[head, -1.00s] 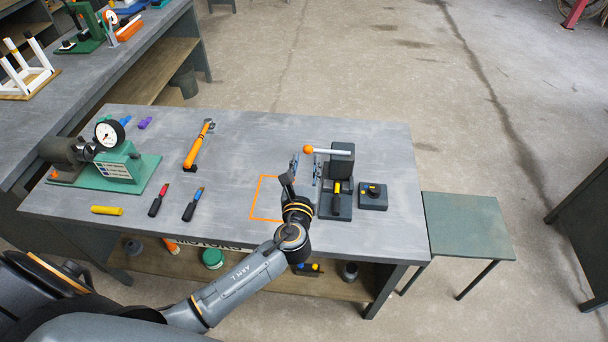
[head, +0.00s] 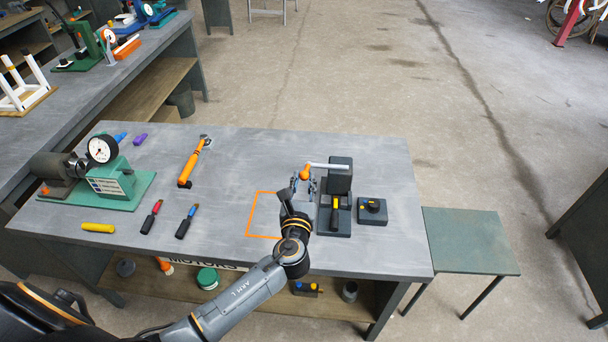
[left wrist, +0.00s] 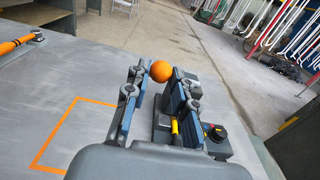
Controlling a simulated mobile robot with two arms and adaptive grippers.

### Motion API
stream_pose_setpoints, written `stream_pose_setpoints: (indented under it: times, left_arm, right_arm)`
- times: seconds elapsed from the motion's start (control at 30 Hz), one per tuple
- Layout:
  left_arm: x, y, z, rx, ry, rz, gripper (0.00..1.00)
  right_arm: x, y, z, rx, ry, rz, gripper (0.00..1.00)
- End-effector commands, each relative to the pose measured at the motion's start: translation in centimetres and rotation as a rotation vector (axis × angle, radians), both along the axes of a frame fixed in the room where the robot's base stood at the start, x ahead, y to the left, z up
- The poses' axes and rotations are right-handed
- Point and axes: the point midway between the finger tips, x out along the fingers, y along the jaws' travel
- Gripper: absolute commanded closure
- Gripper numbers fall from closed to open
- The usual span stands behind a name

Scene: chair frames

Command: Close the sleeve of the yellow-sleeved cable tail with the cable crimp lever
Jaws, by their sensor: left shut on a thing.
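The cable crimp lever is a pale bar with an orange ball knob (head: 305,173), standing out to the left from the top of a dark crimp press (head: 341,178). My left gripper (head: 303,183) is shut on the knob. In the left wrist view the orange knob (left wrist: 161,71) sits between the tips of the two fingers (left wrist: 159,76). The yellow-sleeved cable tail (head: 335,212) lies at the foot of the press, its yellow part partly hidden. A bit of yellow (left wrist: 175,126) also shows behind the right finger. My right gripper is not in view.
A small dark box with a black knob (head: 372,211) stands right of the press. An orange outline (head: 262,215) marks bare table on the left. An orange-handled tool (head: 194,162), two screwdriver-like tools and a green gauge stand (head: 110,182) are farther left.

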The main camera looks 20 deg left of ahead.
Motion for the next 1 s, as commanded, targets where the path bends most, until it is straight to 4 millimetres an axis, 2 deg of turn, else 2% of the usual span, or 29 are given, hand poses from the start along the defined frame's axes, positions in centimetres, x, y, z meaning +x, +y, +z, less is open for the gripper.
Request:
stream_pose_setpoints:
  times: [0.03,0.17,0.5,0.8,1.0]
  left_arm:
    - [-0.5,-0.2,-1.2,0.0,0.006,-0.001,0.95]
    - [-1.2,-0.4,-2.2,-0.001,0.005,-0.002,0.95]
    - [-1.4,-0.4,-2.3,-0.001,0.004,-0.001,0.96]
    - [-2.1,-0.6,-4.5,-0.001,0.005,-0.001,0.95]
    - [-2.1,-0.6,-4.4,-0.001,0.005,-0.001,0.95]
  right_arm:
    - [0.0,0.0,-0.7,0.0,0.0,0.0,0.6]
    - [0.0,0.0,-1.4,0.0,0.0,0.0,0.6]
    - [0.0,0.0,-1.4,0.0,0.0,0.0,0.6]
    - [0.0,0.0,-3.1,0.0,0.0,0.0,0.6]
    - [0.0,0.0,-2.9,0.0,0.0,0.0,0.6]
